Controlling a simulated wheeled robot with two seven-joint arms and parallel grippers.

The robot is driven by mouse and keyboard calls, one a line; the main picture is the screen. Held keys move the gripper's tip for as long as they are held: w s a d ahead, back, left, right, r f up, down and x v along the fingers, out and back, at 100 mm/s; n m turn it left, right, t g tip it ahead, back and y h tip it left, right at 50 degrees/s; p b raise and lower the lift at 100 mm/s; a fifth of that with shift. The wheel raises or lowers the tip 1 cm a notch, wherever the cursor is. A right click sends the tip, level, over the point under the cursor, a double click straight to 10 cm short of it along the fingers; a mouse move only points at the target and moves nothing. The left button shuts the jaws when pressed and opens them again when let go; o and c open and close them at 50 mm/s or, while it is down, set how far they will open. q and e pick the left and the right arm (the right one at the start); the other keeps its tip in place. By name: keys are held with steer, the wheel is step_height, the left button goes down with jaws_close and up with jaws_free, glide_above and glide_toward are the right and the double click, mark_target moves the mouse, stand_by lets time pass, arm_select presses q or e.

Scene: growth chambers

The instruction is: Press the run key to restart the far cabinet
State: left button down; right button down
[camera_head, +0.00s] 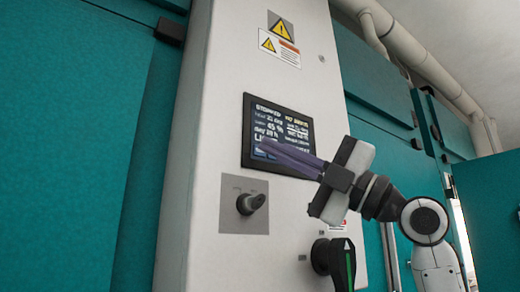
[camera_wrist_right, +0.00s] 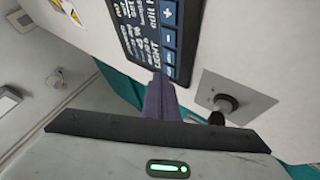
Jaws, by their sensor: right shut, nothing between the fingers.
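The control screen (camera_head: 277,125) is a dark panel with white text on the pale cabinet front; its top line seems to read "STOPPED". In the right wrist view the screen (camera_wrist_right: 148,32) shows a column of blue keys (camera_wrist_right: 168,38), with plus and minus marks on two. I cannot make out which key is the run key. My right gripper (camera_head: 264,147) is shut and empty, its purple fingers pointing left across the lower part of the screen. In the right wrist view the fingertips (camera_wrist_right: 158,80) overlap the screen's lower end by the last keys; I cannot tell whether they touch. My left gripper is out of view.
A rotary switch (camera_head: 250,203) on a grey plate sits below the screen, also in the right wrist view (camera_wrist_right: 224,103). A black handle with a green stripe (camera_head: 338,262) is lower right. Warning labels (camera_head: 280,45) are above. Teal cabinet doors (camera_head: 75,120) flank the pale front.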

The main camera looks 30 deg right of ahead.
steer(key=shift+w, duration=0.35)
stand_by(0.4)
steer(key=shift+s, duration=0.8)
steer(key=shift+s+d+b, duration=0.15)
steer(key=shift+s+b, duration=0.05)
steer(key=shift+s, duration=1.05)
steer(key=shift+s+d+b, duration=0.1)
steer(key=shift+s+b, duration=0.05)
steer(key=shift+s, duration=1.1)
